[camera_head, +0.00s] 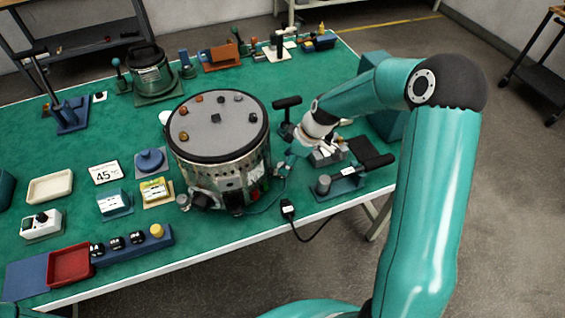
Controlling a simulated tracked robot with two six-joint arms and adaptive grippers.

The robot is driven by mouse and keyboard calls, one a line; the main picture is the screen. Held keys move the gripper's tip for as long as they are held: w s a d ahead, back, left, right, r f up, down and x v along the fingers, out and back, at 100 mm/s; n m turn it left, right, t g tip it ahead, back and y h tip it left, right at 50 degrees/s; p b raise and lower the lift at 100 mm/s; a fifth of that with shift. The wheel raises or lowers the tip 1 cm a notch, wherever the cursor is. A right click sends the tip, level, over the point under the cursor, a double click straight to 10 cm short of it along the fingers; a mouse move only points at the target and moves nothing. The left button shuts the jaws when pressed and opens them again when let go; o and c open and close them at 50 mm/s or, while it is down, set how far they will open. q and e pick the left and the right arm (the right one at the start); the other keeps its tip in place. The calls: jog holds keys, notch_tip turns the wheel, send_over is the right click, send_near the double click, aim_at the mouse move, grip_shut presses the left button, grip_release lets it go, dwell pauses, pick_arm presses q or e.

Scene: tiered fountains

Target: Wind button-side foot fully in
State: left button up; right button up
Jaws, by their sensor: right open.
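A round metal drum (222,178) with a grey top (212,125) stands upright on the green table. Several small pegs or stones sit on its top. A dark knob-like part (183,202) shows at its lower left, and a dark part (236,209) at its lower front. I cannot tell which of these is the button-side foot, or how far any foot is wound. My left gripper is out of view.
A grey stand with a black pad (371,154) stands right of the drum by the table edge. A red tray (69,265), a cream tray (50,187) and a 45 card (105,172) lie left.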

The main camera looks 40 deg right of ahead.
jog(key=shift+x, duration=1.2)
